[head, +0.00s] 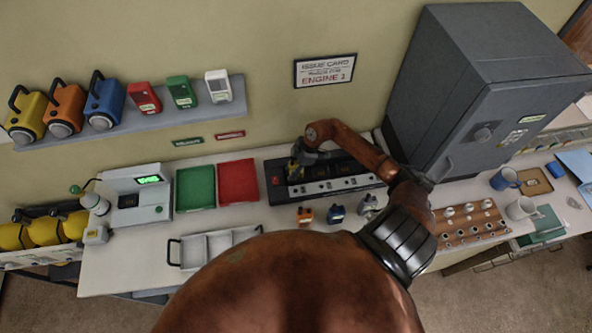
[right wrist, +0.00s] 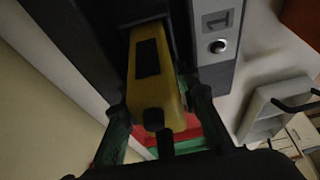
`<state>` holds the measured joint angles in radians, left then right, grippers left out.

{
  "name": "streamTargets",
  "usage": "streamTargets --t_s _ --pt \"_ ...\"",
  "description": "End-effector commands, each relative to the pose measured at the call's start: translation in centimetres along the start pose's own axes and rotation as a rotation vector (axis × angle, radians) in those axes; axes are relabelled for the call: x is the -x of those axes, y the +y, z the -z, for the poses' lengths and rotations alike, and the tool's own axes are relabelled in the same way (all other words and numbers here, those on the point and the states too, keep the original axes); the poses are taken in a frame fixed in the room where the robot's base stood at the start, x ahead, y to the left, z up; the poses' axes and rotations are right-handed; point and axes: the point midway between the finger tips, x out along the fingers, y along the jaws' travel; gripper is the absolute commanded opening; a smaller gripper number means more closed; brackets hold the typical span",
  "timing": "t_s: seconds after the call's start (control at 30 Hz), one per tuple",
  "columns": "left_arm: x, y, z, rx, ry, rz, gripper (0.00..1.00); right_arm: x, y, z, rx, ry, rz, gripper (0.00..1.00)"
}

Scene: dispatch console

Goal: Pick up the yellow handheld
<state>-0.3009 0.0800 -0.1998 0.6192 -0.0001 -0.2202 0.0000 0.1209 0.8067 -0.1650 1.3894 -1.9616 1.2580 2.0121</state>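The yellow handheld (right wrist: 157,75), with a dark panel on its face and a dark knob at its near end, sits at the dark charger bank (right wrist: 90,45) in the right wrist view. In the head view only a small yellow part (head: 293,169) shows at the bank's left end under my right gripper (head: 298,158). In the right wrist view the fingers of my right gripper (right wrist: 158,108) lie close along both sides of the handheld. I cannot tell whether they press on it. My left gripper is not in view.
Green (head: 196,187) and red (head: 238,182) trays lie left of the charger bank. Orange (head: 305,215) and blue (head: 336,213) handhelds stand in front of it. A white divided tray (head: 207,246) is at the front edge. A grey cabinet (head: 470,95) stands at the right.

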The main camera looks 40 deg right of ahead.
Motion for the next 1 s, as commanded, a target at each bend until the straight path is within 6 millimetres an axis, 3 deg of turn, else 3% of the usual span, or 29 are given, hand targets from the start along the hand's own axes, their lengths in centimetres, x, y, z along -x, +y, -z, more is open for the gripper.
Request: streamTargets --t_s 0.4,0.8,1.0 --pt "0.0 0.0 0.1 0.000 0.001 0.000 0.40 0.1 0.0 0.0 0.000 0.000 0.000 0.00" --pt "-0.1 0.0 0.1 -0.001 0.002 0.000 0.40 0.3 0.1 0.1 0.001 0.001 -0.002 0.00" --pt "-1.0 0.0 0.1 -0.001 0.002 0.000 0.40 1.7 0.2 0.7 0.005 0.000 -0.004 0.00"
